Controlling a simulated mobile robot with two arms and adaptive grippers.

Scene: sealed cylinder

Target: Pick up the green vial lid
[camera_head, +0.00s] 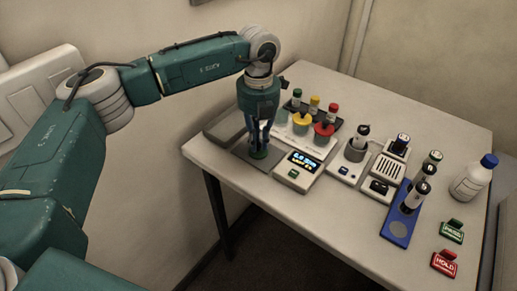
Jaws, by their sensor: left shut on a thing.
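My left gripper (260,148) points straight down at the left end of the table, over a dark grey pad. It is shut on a small green lid (259,154) at its fingertips, low over the pad. The fingers hide part of the lid, and I cannot tell whether it touches what is below. Another green-capped vial (297,94) stands in the dark rack behind, apart from the gripper. My right gripper is not in view.
A yellow-lidded jar (301,123) and a red-lidded jar (324,131) stand just right of the gripper. A device with a lit display (303,161) sits in front. A blue rack (399,225) with vials and a blue-capped bottle (470,180) stand farther right.

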